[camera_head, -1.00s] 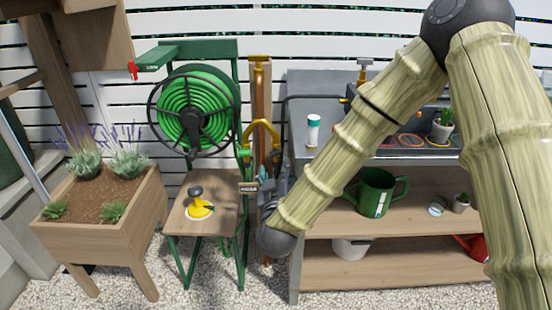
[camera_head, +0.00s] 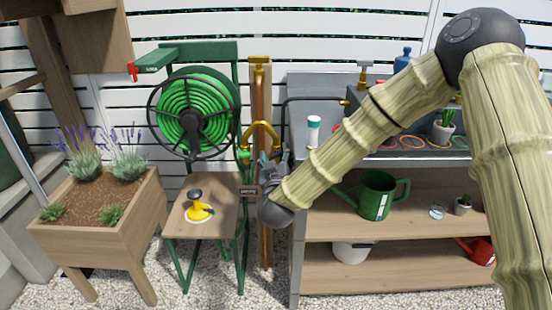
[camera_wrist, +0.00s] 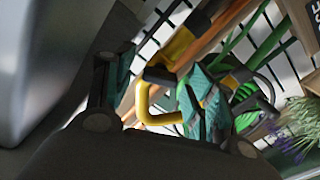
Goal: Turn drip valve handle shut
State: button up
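A yellow brass Y-shaped fitting (camera_head: 262,132) sits on the upright copper pipe beside the hose reel. A brass tap (camera_head: 259,60) tops the same pipe. I cannot tell for certain which part is the drip valve handle. My gripper (camera_head: 272,163) is just below and to the right of the Y fitting, its fingers pointing up towards it. In the wrist view my gripper (camera_wrist: 155,92) is open, with teal pads apart. The yellow fitting (camera_wrist: 145,103) shows between and beyond the fingers, partly hidden by the right finger. I cannot tell whether they touch.
The green hose reel (camera_head: 190,115) and a stool (camera_head: 222,190) with a yellow-based item (camera_head: 199,210) are left of the pipe. A small sign (camera_head: 249,191) is by the pipe. The metal-topped bench (camera_head: 299,145) stands close on the right. A planter (camera_head: 80,240) is far left.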

jog(key=c, duration=0.9)
jog(key=shift+r+m+p, duration=0.1)
jog(key=shift+m+p, duration=0.5)
jog(key=shift+m, duration=0.3)
jog(key=shift+m+p, duration=0.5)
jog(key=shift+m, duration=1.1)
jog(key=o, duration=1)
jog(key=s, duration=1.2)
